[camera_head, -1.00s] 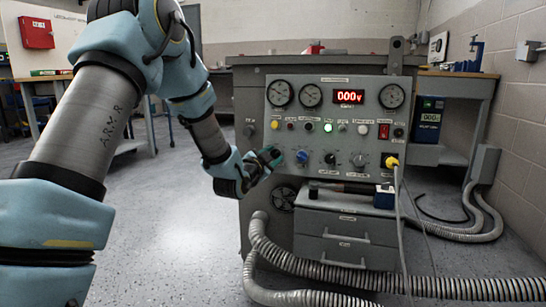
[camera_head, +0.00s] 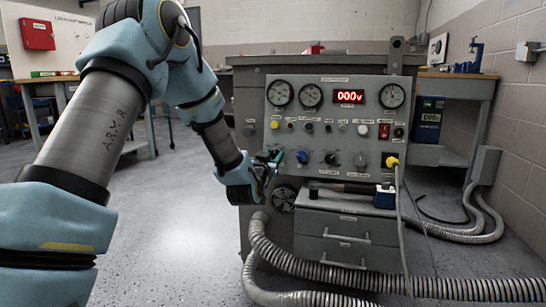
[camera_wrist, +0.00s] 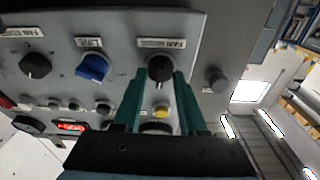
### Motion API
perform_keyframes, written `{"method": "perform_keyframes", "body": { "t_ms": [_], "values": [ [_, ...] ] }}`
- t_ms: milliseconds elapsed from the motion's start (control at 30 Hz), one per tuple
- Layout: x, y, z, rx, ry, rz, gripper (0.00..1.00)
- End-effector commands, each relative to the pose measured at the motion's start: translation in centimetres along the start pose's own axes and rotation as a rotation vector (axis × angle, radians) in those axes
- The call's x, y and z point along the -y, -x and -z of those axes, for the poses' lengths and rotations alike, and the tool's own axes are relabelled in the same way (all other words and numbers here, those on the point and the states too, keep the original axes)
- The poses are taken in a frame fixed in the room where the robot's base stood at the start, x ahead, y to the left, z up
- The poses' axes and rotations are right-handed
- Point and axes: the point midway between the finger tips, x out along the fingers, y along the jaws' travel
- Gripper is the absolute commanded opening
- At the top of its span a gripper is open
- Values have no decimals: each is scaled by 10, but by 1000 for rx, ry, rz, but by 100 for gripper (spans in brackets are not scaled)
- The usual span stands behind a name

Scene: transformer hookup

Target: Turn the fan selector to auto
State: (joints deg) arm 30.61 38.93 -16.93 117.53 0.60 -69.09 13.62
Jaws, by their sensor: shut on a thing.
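The fan selector is a black knob (camera_wrist: 160,69) at the end of the lower knob row, under a label that starts with "FAN". My gripper (camera_wrist: 158,80) has its two green fingers on either side of this knob, shut on it. In the head view my gripper (camera_head: 270,163) is at the lower left of the grey control panel (camera_head: 320,138), and the fingers largely hide the knob there. The knob's pointer direction and position marks are too small to read.
A blue knob (camera_wrist: 94,67) and another black knob (camera_wrist: 36,65) sit beside the selector. Gauges, small lamps and a red "000v" display (camera_head: 349,97) are above. A drawer unit (camera_head: 345,240) and ribbed hoses (camera_head: 300,265) stand below. A yellow plug (camera_head: 392,162) is at right.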

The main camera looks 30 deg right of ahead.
Motion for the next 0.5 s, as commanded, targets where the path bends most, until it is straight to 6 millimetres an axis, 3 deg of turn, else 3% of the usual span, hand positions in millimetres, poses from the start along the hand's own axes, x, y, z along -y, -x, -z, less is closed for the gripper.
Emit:
{"method": "perform_keyframes", "body": {
  "t_ms": [500],
  "values": [
    [0, 0, -1, 2, 58, 13, 0]
  ]
}}
